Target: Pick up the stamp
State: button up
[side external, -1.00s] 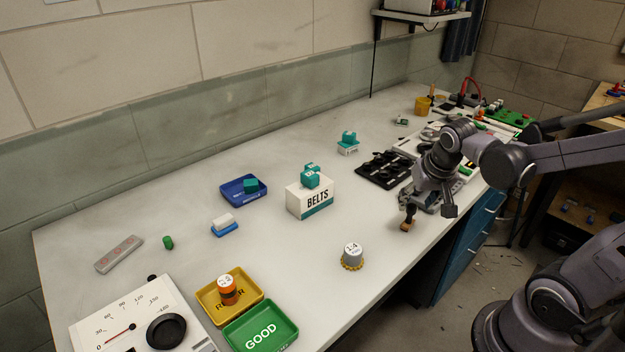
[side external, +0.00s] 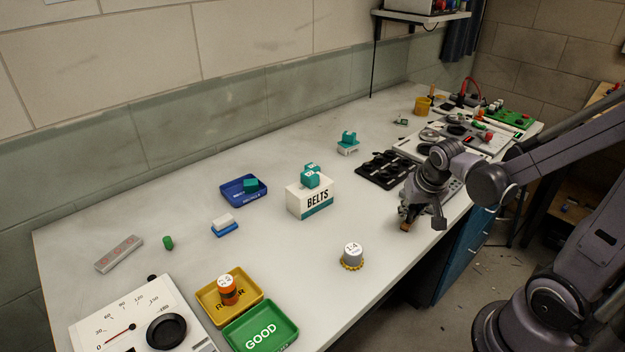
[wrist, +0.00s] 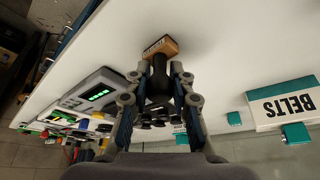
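The stamp has a tan wooden block base with dark lettering and a black handle. In the side external view the stamp (side external: 405,226) stands near the front edge of the bench, its handle mostly hidden by my gripper (side external: 411,208). In the wrist view the stamp (wrist: 162,46) is straight ahead at the fingertips. My gripper (wrist: 160,71) has one finger on each side of the black handle. The fingers look parted, with a slim gap beside the handle, and I see no clear grip.
A white BELTS box (side external: 309,201) with teal blocks is farther back. A black tray (side external: 383,168) lies behind my gripper. The bench between stamp and box is clear.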

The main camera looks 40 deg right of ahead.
grip_shut()
jog(key=shift+r, duration=0.1)
